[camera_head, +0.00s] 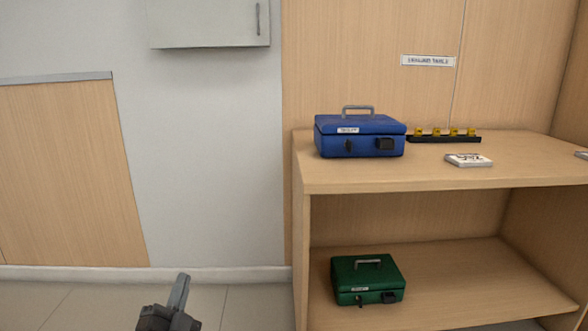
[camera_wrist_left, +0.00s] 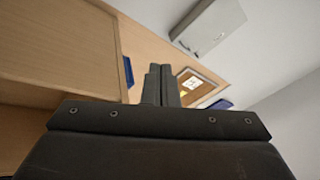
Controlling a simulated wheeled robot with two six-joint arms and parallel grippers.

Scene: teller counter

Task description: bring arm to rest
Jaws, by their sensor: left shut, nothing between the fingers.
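My left gripper (camera_head: 180,292) shows at the bottom of the head view, left of the wooden counter (camera_head: 400,178). It is over the floor and apart from everything. In the left wrist view its two dark fingers (camera_wrist_left: 161,84) lie together, with nothing seen between them. My right gripper is in neither view.
A blue cash box (camera_head: 360,135) stands on the counter top, beside a dark rack with yellow pieces (camera_head: 443,135) and a small white stack (camera_head: 468,160). A green cash box (camera_head: 367,279) sits on the lower shelf. A grey wall cabinet (camera_head: 208,22) hangs above. The floor at left is clear.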

